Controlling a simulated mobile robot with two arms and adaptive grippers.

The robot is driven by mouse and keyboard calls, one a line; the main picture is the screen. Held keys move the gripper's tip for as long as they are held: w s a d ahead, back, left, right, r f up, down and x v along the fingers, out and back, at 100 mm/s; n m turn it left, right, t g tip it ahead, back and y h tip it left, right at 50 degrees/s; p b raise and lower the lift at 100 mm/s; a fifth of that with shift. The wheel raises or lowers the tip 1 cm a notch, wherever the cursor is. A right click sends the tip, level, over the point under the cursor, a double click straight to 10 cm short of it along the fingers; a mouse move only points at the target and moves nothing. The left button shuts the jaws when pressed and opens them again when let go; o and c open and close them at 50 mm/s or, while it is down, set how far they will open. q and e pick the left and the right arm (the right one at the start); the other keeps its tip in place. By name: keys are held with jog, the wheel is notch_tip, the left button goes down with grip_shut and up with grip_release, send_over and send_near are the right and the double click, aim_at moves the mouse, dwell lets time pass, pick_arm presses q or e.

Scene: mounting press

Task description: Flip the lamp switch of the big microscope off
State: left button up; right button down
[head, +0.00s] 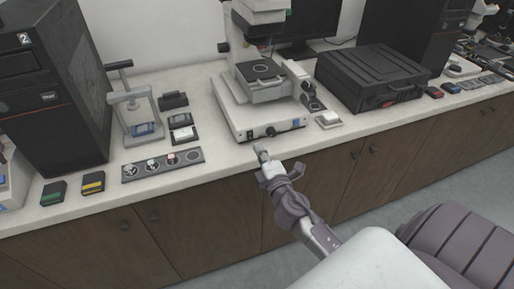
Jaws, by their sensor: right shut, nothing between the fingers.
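The big microscope (264,88) stands on the white counter, a little right of the middle in the head view. Its light base has a front panel (262,132) with a dark round knob (271,131) and a small blue part (296,123) near the right corner. I cannot tell which part is the lamp switch, or its position. My right gripper (261,148) is shut and empty, just in front of the counter's front edge, below the knob. It appears apart from the microscope. My left gripper is not in view.
A black case (370,78) stands right of the microscope, and a small white-topped box (328,119) sits near its base. The counter's front edge is close to my gripper.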

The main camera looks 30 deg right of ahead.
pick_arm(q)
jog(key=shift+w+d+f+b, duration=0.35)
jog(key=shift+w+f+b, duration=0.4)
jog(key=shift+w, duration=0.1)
pick_arm(e)
jog(key=v, duration=0.7)
jog(key=shift+s+r, duration=0.25)
jog(key=shift+s, duration=0.05)
